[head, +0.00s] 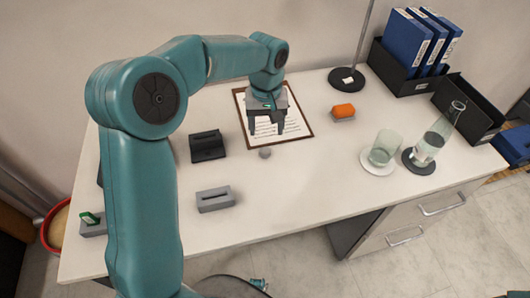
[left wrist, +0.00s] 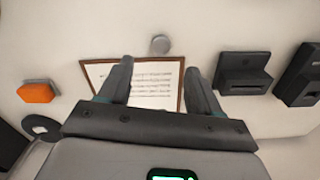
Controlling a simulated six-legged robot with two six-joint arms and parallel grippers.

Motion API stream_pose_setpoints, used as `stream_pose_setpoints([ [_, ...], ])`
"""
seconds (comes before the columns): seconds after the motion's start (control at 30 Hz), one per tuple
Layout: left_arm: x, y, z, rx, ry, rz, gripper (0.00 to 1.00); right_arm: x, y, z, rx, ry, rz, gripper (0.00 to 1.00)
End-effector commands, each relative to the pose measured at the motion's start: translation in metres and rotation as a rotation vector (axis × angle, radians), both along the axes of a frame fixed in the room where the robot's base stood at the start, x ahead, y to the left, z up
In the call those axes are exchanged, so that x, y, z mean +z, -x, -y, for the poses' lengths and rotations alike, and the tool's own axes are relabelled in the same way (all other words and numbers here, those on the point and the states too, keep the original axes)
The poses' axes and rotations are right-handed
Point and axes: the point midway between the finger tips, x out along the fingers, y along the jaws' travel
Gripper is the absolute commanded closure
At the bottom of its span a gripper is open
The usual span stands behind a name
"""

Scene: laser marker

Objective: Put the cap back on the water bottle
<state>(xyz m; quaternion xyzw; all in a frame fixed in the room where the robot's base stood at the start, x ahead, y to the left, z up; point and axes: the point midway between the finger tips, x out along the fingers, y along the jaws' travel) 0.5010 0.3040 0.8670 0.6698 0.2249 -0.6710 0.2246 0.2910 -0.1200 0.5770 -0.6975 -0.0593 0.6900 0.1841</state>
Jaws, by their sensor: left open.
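A clear glass water bottle (head: 436,136) stands upright on a dark round coaster (head: 419,168) at the right of the desk. A small grey round piece, which looks like the cap (head: 265,153), lies on the white desktop just in front of the clipboard. It also shows in the left wrist view (left wrist: 160,44), beyond the fingertips and roughly centred between them. My left gripper (head: 267,130) is open and empty, pointing down over the clipboard, apart from the cap. Its two fingers also show in the left wrist view (left wrist: 158,66). My right gripper is not seen.
A clear glass (head: 384,148) stands on a white coaster left of the bottle. A framed clipboard (head: 299,122) lies under my gripper. An orange block (head: 343,111), a black holder (head: 207,146) and a grey slotted block (head: 215,199) are nearby. The desk's front middle is clear.

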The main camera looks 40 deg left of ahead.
Motion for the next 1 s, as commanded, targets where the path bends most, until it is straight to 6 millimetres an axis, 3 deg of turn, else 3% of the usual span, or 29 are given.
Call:
stream_pose_setpoints([
  [0.03,-0.013,0.0,0.0,0.001,0.0,-0.004,0.36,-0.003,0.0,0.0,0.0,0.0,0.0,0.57],
  [0.2,-0.037,-0.001,-0.001,0.001,0.001,-0.001,0.36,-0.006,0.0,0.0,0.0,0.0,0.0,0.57],
  [0.67,-0.046,-0.002,-0.002,0.001,0.001,-0.001,0.36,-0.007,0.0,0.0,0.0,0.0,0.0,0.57],
  [1.0,-0.092,-0.002,-0.005,0.001,0.001,-0.001,0.36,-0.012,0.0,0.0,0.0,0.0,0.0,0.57],
])
